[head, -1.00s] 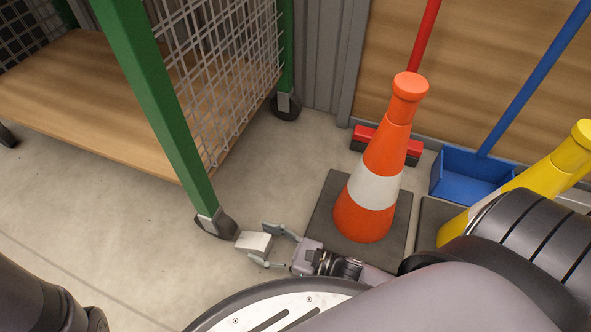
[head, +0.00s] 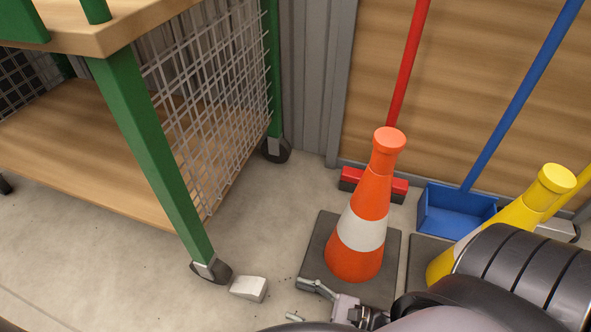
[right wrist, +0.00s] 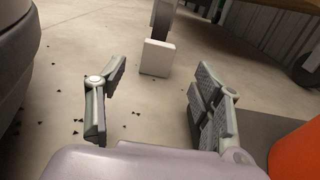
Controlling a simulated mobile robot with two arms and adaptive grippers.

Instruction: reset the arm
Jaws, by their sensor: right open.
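My right gripper (head: 300,301) is open and empty, low over the floor at the bottom of the head view. In the right wrist view its two fingers (right wrist: 158,92) stand wide apart with bare floor between them. A small pale wedge-shaped block (head: 248,288) lies on the floor against the trolley's front caster (head: 212,271). The block also shows in the right wrist view (right wrist: 157,58), beyond the fingertips and clear of them. My left gripper is not in view.
The green-framed trolley (head: 150,150) with mesh side and wooden shelves stands at left. An orange cone (head: 356,262) on a dark base is close beside my right gripper. A yellow cone (head: 527,212), blue dustpan (head: 450,213) and red broom (head: 352,178) stand along the wall. Dark crumbs (right wrist: 76,120) dot the floor.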

